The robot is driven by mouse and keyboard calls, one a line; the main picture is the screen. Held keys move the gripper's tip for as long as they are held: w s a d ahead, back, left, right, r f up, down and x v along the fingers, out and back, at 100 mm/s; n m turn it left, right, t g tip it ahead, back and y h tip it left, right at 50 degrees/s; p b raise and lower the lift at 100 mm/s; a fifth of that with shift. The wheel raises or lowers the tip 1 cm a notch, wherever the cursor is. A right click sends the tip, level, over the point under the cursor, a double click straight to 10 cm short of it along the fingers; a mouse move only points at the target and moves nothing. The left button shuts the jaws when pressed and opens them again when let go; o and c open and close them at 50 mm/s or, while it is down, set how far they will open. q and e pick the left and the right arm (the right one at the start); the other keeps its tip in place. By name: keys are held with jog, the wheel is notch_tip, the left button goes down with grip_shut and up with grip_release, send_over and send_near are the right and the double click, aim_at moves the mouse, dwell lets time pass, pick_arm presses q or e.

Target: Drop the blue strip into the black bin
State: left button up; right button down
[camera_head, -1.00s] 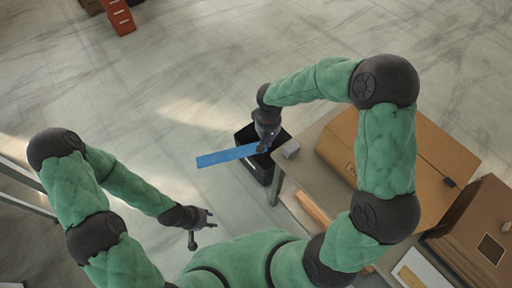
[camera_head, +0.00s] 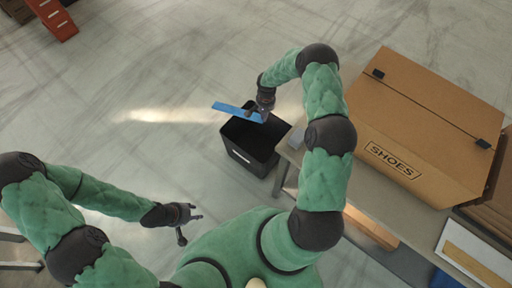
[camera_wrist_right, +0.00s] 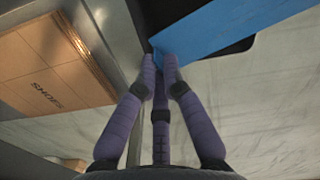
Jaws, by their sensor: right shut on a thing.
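The blue strip (camera_head: 236,111) is a long flat piece, held at its right end by my right gripper (camera_head: 262,116) above the far side of the black bin. In the right wrist view, the blue strip (camera_wrist_right: 215,35) runs from the fingertips (camera_wrist_right: 160,60) up to the right, with the bin's dark interior partly behind it. The black bin (camera_head: 248,158) stands on the floor beside the table, its opening facing up and a white label on its front. My left gripper (camera_head: 190,214) is over the floor at lower left, fingers spread and empty.
A table (camera_head: 370,190) with a large cardboard SHOES box (camera_head: 420,120) stands right of the bin. An orange-red rack (camera_head: 52,18) is far at upper left. The floor left of the bin is clear.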

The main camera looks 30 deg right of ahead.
jog(key=s+d+f+m+b, duration=0.1)
jog(key=d+f+m+b, duration=0.1)
jog(key=f, duration=0.7)
jog(key=s+d+f+m+b, duration=0.1)
jog(key=d+f+b, duration=0.4)
jog(key=f, duration=0.5)
jog(key=shift+d+f+m, duration=0.2)
jog(key=shift+f+m, duration=0.05)
jog(key=shift+m, duration=0.15)
jog(key=c, duration=1.3)
grip_release()
jog(key=shift+r, duration=0.1)
notch_tip(320, 180, up, 12)
jog(key=shift+f, duration=0.1)
